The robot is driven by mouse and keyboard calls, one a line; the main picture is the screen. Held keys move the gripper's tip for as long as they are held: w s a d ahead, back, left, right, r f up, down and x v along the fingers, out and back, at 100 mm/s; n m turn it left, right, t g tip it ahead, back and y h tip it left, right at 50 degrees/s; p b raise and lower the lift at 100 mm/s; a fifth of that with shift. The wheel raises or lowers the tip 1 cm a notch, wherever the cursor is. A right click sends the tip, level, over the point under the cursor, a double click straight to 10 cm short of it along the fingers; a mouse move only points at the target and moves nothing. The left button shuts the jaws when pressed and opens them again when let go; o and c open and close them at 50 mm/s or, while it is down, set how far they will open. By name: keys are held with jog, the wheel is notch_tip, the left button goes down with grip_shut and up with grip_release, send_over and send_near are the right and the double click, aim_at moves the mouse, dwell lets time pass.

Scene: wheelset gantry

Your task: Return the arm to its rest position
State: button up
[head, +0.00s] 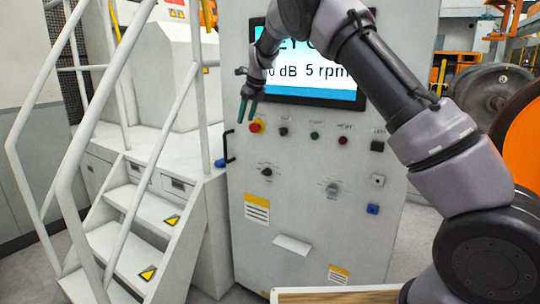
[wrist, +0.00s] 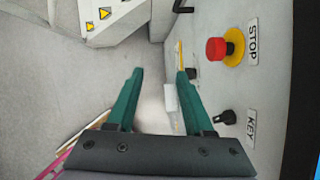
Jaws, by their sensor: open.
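My arm reaches up from the lower right of the head view, bends over the control cabinet's screen (head: 315,88) and hangs down at its left. My gripper (head: 247,118) is in front of the cabinet (head: 300,225), near the red stop button (head: 256,126). In the wrist view my gripper (wrist: 159,72) has its two green fingers apart, with nothing between them. The red stop button with its yellow collar (wrist: 217,50) lies to the right of the fingers, apart from them. A black key switch (wrist: 226,117) is below it.
White steps with handrails (head: 150,215) stand left of the cabinet. A wooden-edged surface (head: 335,297) lies at the bottom. Metal wheels (head: 490,90) stand at the right. Grey floor (wrist: 45,85) is open below the gripper.

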jog(key=s+d+r+n+y, duration=0.1)
jog(key=s+d+r+n, duration=0.25)
jog(key=d+r, duration=0.75)
jog(key=s+d+r+n+t, duration=0.1)
jog(key=s+d+r+n, duration=0.15)
jog(key=s+d, duration=0.45)
jog(key=s+d+r+n, duration=0.2)
jog(key=s+d+n, duration=0.2)
jog(key=s+d, duration=0.3)
jog(key=s+d+f+n+t, duration=0.1)
jog(key=s+n, duration=0.3)
jog(key=s, duration=0.4)
jog(key=s+d+f+n+h, duration=0.1)
jog(key=s+d+n, duration=0.3)
jog(key=s, duration=0.4)
jog(key=s+d+f+n+t+h, duration=0.1)
jog(key=s+d+n, duration=0.2)
jog(key=s, duration=0.5)
jog(key=shift+s+d+f+n+t, duration=0.25)
jog(key=shift+s+f+n+t, duration=0.05)
jog(key=shift+n, duration=0.2)
